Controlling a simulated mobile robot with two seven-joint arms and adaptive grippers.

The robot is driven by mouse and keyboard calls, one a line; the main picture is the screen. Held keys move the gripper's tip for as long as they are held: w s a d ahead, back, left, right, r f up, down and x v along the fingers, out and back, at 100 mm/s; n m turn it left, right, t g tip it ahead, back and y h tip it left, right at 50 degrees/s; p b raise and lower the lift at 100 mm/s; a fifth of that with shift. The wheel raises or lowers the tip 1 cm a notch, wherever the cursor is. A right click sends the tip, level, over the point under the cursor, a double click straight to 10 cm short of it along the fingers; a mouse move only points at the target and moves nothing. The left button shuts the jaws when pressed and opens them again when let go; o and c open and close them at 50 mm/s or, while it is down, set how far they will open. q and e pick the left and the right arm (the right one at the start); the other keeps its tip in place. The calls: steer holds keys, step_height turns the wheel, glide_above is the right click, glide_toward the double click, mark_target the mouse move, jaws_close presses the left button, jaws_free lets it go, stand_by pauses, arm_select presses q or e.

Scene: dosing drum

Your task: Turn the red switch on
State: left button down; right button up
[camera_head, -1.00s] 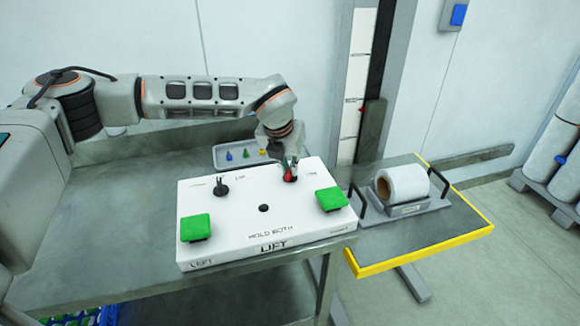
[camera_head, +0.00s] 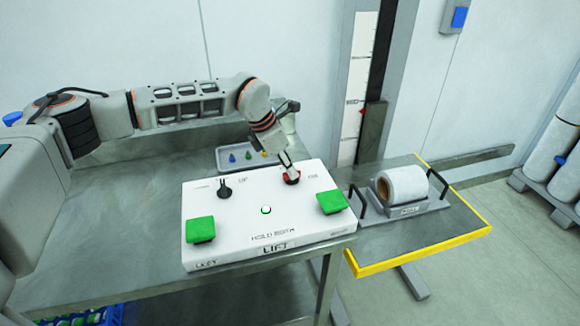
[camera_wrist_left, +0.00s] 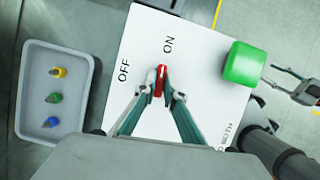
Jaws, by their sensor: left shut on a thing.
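The red switch (camera_head: 292,178) is at the back right of the white control panel (camera_head: 235,232). In the left wrist view, the red switch (camera_wrist_left: 159,82) has its handle lying nearly along the picture's vertical, its upper end towards the ON mark (camera_wrist_left: 168,45); the OFF mark (camera_wrist_left: 124,70) is to its left. My left gripper (camera_wrist_left: 160,84) is shut on the red handle, one finger on each side. In the head view, my left gripper (camera_head: 290,170) comes down onto the switch from behind. My right gripper (camera_wrist_left: 270,74) shows at the wrist view's right edge, fingers apart, empty.
The panel also has a black switch (camera_head: 224,188), two green buttons (camera_head: 201,230) (camera_head: 331,201) and a small lit round lamp (camera_head: 266,210). A grey tray (camera_head: 222,165) with small coloured pieces lies behind it. A white roll (camera_head: 405,184) rests on the yellow-edged platform (camera_head: 420,250) to the right.

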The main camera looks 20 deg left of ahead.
arm_select(q)
steer(key=shift+m, duration=0.6)
steer(key=c, duration=2.1)
jaws_free()
steer(key=shift+c, duration=0.2)
steer(key=shift+a+r, duration=0.25)
steer(key=shift+r, duration=0.3)
steer(key=v, duration=1.1)
